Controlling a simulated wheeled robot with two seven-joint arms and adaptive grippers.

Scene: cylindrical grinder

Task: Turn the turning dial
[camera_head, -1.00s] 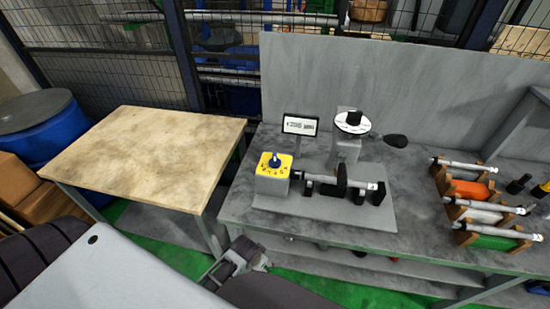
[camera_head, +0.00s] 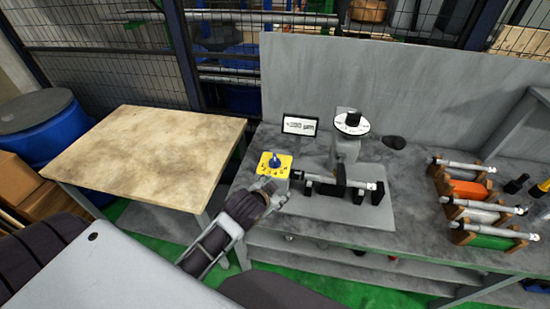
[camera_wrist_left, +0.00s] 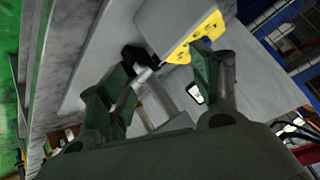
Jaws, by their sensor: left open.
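A grey box with a yellow top plate (camera_head: 268,170) stands at the left of the grinder on the bench, with a blue knob (camera_head: 275,159) on the plate. A white disc with a black knob (camera_head: 353,121) sits on top of the grinder's post, with a black handle (camera_head: 394,143) beside it. My left gripper (camera_head: 272,193) is at the front of the yellow-topped box, below the blue knob. In the left wrist view its spread fingers (camera_wrist_left: 160,85) hold nothing, and the yellow plate (camera_wrist_left: 192,38) shows beyond them. My right gripper is out of view.
A small display (camera_head: 300,125) stands behind the box. A shaft (camera_head: 340,183) lies across the grinder's black supports. Wooden racks with shafts (camera_head: 470,200) are at the right. The wooden-topped table (camera_head: 155,155) at the left is clear.

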